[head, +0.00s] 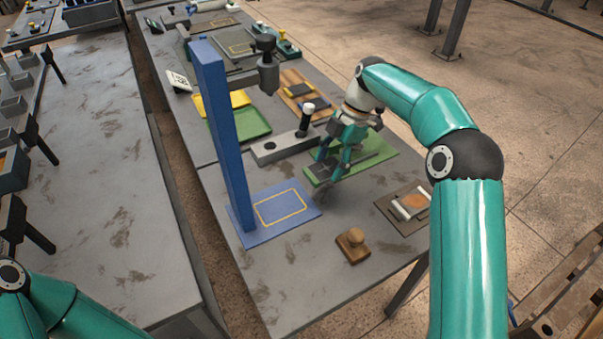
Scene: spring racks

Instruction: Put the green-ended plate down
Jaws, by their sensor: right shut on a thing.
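My right gripper (322,186) is low over the work table, at the near left edge of a green board (386,152). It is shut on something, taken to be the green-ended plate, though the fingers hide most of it. A dark strip shows over the green board beside the fingers; I cannot tell whether it is part of the plate or of the board. The plate's green end cannot be made out against the green board. Of my left arm only a teal link shows at the bottom left; its gripper is out of view.
A blue board (262,228) with a yellow outline and a tall blue post (214,100) stands left of the gripper. A wooden knob block (352,245) and a brown board with rollers (385,212) lie nearer.

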